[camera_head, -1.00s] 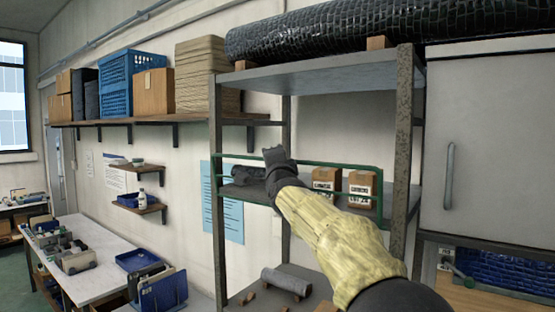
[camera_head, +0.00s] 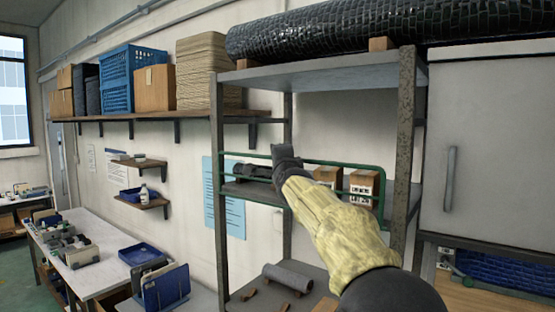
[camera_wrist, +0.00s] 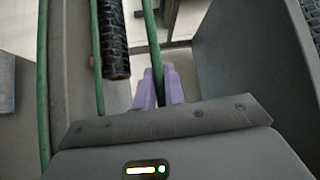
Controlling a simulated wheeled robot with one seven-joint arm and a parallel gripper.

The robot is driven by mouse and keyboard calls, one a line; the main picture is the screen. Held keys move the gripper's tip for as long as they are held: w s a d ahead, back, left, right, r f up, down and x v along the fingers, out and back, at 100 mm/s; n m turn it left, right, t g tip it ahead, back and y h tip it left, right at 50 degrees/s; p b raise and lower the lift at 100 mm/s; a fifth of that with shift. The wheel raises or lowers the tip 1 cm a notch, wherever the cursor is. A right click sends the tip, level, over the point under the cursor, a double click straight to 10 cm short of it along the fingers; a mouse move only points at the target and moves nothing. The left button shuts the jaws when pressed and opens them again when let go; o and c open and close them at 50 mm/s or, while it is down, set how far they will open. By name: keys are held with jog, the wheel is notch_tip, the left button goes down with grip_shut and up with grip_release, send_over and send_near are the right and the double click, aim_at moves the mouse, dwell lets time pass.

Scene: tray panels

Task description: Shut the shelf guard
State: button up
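The shelf guard is a green rail frame (camera_head: 367,167) across the front of the middle bay of the grey metal shelf. My gripper (camera_head: 285,155) is at the top rail, left of the rail's middle. In the wrist view, a green bar (camera_wrist: 159,72) passes between the purple fingers of my gripper (camera_wrist: 159,90). The fingers lie close against it on both sides and look shut on it.
Cardboard boxes (camera_head: 362,184) and a dark roll (camera_head: 252,171) stand on the shelf behind the guard. Grey posts (camera_head: 405,130) flank the bay. A large black roll (camera_head: 330,30) lies on top. A grey cabinet (camera_head: 490,140) stands to the right.

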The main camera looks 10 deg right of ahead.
jog(key=o, duration=0.4)
jog(key=shift+w+d, duration=0.1)
jog(key=shift+s+f+b, duration=0.2)
jog(key=shift+s+b, duration=0.25)
jog(key=shift+s, duration=0.1)
jog(key=s+b, duration=0.1)
jog(key=s, duration=0.4)
jog(key=s+f+b, duration=0.1)
jog(key=s+b, duration=0.1)
jog(key=s, duration=0.3)
jog(key=s+f+b, duration=0.1)
jog(key=s+b, duration=0.1)
jog(key=s, duration=0.4)
jog(key=shift+s+d, duration=0.1)
jog(key=shift+d, duration=0.3)
jog(key=shift+f, duration=0.1)
